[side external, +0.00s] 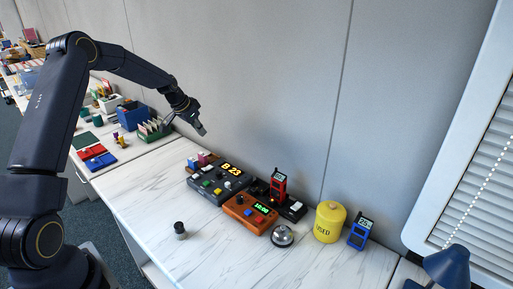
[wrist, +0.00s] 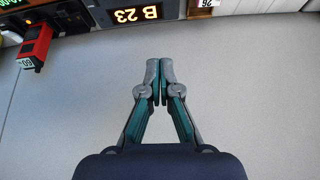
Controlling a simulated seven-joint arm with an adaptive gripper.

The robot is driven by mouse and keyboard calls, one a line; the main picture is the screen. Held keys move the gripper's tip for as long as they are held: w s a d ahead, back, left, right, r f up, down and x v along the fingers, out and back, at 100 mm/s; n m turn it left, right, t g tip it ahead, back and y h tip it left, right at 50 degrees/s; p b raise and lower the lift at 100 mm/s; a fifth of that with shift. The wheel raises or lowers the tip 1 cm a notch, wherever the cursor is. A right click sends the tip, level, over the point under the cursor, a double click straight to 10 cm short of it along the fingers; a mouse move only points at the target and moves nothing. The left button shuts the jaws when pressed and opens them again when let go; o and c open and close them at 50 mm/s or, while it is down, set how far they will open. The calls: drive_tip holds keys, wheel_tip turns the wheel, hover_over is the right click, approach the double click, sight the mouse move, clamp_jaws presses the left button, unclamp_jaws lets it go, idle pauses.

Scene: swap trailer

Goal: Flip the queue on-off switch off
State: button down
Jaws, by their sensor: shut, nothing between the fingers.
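A dark queue console (side external: 214,186) with a lit yellow display (side external: 234,169) sits on the white counter by the wall. Several small coloured controls show on its top. I cannot tell which one is the on-off switch or how it is set. The display also shows at the top of the wrist view (wrist: 138,14), reading B 23 upside down. My gripper (side external: 202,130) hangs in the air above and behind-left of the console, near the wall, touching nothing. In the wrist view its fingertips (wrist: 159,68) are together and empty.
An orange box (side external: 243,213) with a green display stands beside the console. Also close are a red handheld device (side external: 278,186), a silver bell (side external: 282,236), a yellow canister (side external: 329,222) and a blue device (side external: 359,232). A dark knob-like stamp (side external: 180,230) stands alone. The counter's front left is clear.

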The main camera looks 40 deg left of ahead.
drive_tip(key=shift+n, duration=0.4)
drive_tip(key=s+a+f, duration=0.2)
drive_tip(key=f, duration=0.1)
drive_tip(key=shift+f, duration=0.1)
hover_over(207, 168)
drive_tip(key=f, duration=0.8)
drive_tip(key=shift+s+f, duration=0.25)
drive_tip(key=shift+s, duration=0.05)
drive_tip(key=f, duration=0.3)
drive_tip(key=shift+s+f, duration=0.2)
drive_tip(key=shift+s, duration=0.15)
drive_tip(key=shift+s+f, duration=0.15)
drive_tip(key=shift+f, duration=0.3)
